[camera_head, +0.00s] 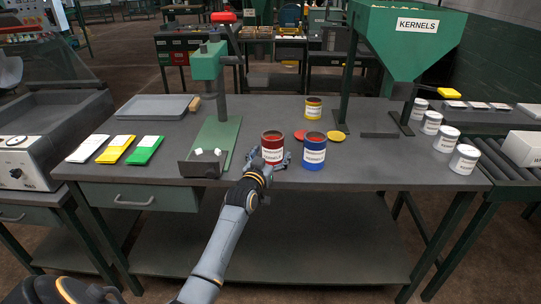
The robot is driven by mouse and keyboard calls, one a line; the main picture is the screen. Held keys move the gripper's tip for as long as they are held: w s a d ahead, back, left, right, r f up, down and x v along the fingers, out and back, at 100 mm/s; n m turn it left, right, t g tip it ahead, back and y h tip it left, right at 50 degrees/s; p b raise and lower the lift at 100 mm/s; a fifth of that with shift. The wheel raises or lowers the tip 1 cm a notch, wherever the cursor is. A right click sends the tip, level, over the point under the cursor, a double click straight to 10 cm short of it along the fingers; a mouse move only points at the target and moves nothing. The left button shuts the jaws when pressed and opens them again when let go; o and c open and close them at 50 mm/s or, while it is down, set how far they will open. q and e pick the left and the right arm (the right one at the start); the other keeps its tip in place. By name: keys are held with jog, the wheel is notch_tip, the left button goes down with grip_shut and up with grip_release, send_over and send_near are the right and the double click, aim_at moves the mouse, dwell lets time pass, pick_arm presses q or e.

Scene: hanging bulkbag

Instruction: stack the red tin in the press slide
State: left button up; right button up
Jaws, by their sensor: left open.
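The red tin (272,147) stands upright and open-topped on the grey table, just left of a blue tin (314,150). My left gripper (269,161) is open at table height, with its fingers at the near side of the red tin, one to each side. I cannot tell whether they touch it. The green press (208,68) stands to the left on a green base plate. The press slide (200,169), a dark grey piece at the near end of that plate, has small white blocks at it. My right gripper is not in view.
A yellow tin (313,108) stands behind. Red and yellow lids (336,135) lie behind the blue tin. A green hopper (415,38) stands back right. White, yellow and green packets (115,149) and a grey tray (153,107) lie left. White tins line the right edge.

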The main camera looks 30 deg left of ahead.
pick_arm(q)
jog(key=shift+f+b, duration=0.2)
jog(key=shift+b, duration=0.3)
jog(key=v, duration=1.3)
jog(key=shift+s+a, duration=0.3)
jog(key=shift+s, duration=0.2)
jog(key=shift+f, duration=0.2)
